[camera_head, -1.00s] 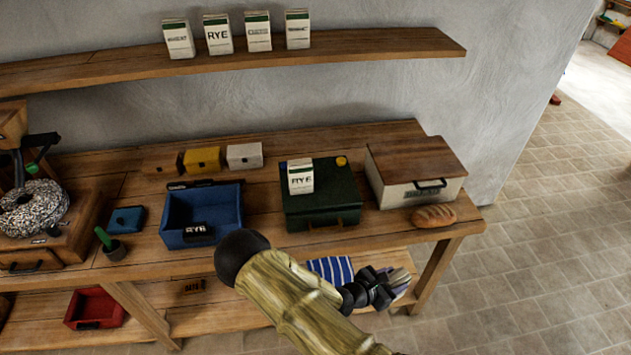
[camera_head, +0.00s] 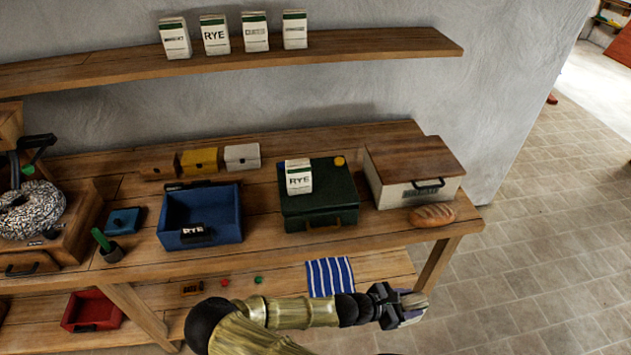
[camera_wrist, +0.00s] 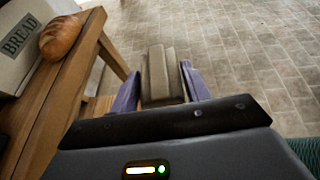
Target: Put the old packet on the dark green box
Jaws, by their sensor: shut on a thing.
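My gripper (camera_head: 408,303) is in front of the workbench's right end, low and out past its front edge. In the wrist view its purple fingers (camera_wrist: 160,86) are shut on a dull tan, block-like packet (camera_wrist: 160,72), which looks like the old packet. It shows small in the head view (camera_head: 414,299), partly hidden by the fingers. The dark green box (camera_head: 337,198) stands on the bench, apart from my gripper. A white and green RYE packet (camera_head: 299,178) stands on the left part of its lid.
A bread box (camera_head: 395,191) and a loaf (camera_head: 432,215) stand right of the green box. A blue open bin (camera_head: 205,232) is left of it. Several packets line the wall shelf (camera_head: 330,45). The floor at right is clear.

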